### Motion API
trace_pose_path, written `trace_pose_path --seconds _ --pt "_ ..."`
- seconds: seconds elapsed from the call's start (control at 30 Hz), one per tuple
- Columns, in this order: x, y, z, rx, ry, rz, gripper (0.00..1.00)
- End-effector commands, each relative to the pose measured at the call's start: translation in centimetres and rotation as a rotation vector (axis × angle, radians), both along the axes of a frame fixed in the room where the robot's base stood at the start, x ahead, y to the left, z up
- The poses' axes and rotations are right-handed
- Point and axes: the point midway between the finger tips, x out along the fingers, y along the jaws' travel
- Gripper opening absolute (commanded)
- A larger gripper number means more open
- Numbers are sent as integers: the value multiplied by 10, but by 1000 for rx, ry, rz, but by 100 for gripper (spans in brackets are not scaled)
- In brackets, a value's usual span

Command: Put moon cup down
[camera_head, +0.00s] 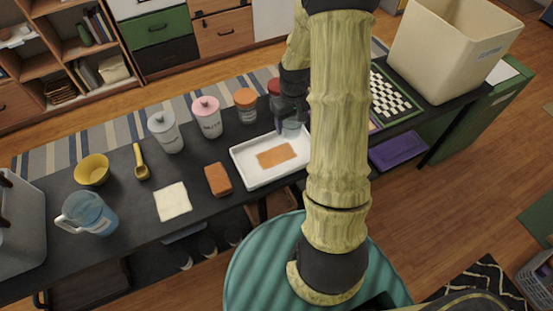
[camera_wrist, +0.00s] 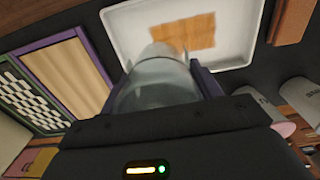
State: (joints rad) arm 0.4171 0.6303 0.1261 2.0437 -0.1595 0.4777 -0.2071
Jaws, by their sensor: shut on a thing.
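The moon cup is a clear, pale glass-like cup. It shows in the wrist view (camera_wrist: 155,85) between my gripper's fingers (camera_wrist: 163,82), and in the head view (camera_head: 291,129) just below my gripper (camera_head: 291,112). My gripper is shut on it. The cup appears over the back right part of a white tray (camera_head: 246,175); whether it touches the tray I cannot tell. An orange-brown rectangle (camera_head: 277,156) lies in the tray. My arm hides the tray's right end.
Lidded canisters in grey (camera_head: 166,133), pink (camera_head: 207,118) and orange (camera_head: 246,106) stand behind the tray. A brown block (camera_head: 218,180) lies left of it. A checkered board (camera_head: 392,98) and a cream bin (camera_head: 452,50) are at right.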

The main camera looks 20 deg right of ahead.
Motion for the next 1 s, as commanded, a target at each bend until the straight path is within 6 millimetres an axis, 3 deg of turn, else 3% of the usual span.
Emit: trace_pose_path --seconds 0.27,0.67,1.0 --pt "0 -1 -2 1 0 -3 38" --pt "0 1 -60 1 1 0 38" --pt "1 1 -64 1 0 1 38"
